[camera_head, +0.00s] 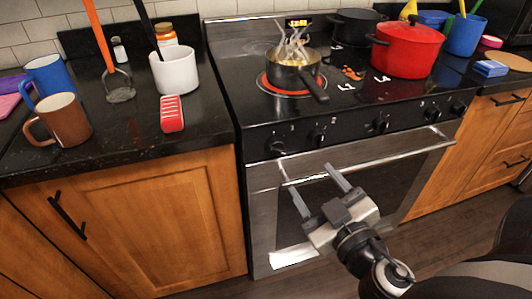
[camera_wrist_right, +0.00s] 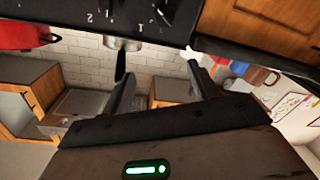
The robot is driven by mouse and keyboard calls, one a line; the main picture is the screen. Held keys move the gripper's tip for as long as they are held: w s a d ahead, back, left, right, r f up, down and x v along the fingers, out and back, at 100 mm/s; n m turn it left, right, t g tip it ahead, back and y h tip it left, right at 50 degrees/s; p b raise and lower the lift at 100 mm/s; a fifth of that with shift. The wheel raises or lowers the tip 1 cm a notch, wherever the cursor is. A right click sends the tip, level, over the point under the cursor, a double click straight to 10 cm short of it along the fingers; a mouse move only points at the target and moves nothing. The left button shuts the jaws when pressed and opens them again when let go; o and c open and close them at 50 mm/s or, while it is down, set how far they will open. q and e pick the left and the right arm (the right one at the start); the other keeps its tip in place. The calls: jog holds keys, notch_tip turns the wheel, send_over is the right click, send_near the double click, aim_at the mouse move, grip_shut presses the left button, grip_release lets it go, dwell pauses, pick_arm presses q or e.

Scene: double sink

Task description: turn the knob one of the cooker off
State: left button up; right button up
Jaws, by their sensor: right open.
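The cooker (camera_head: 226,50) is black with a steel front. Knob one (camera_head: 278,148) is the leftmost black knob on its front panel, near the label 1. In the right wrist view knob one (camera_wrist_right: 165,12) is at the top edge, partly cut off, and the picture is turned over. My right gripper (camera_head: 313,181) is open and empty in front of the oven door, below and to the right of knob one, apart from it. Its two fingers also show in the wrist view (camera_wrist_right: 158,68). A burner (camera_head: 268,84) glows red under a steaming small pot (camera_head: 293,72). My left gripper is out of view.
The oven handle (camera_head: 370,161) runs below the knobs, close to my right fingertips. Other knobs (camera_head: 380,126) line the panel. A red pot (camera_head: 408,50) and a black pot (camera_head: 352,26) stand behind. The left counter holds mugs (camera_head: 60,120) and a red-white sponge (camera_head: 172,113).

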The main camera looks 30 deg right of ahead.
notch_tip(320, 180, down, 4)
jog(key=f+b, duration=0.1)
jog(key=b, duration=0.2)
jog(key=p, duration=0.3)
send_near(280, 153)
jog(key=w, duration=0.3)
jog(key=w+d+p, duration=0.1)
jog(key=w, duration=0.1)
jog(key=w+p, duration=0.1)
jog(key=w, duration=0.2)
jog(key=shift+w+d, duration=0.2)
jog(key=shift+w, duration=0.5)
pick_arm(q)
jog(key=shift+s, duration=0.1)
pick_arm(e)
jog(key=c, duration=1)
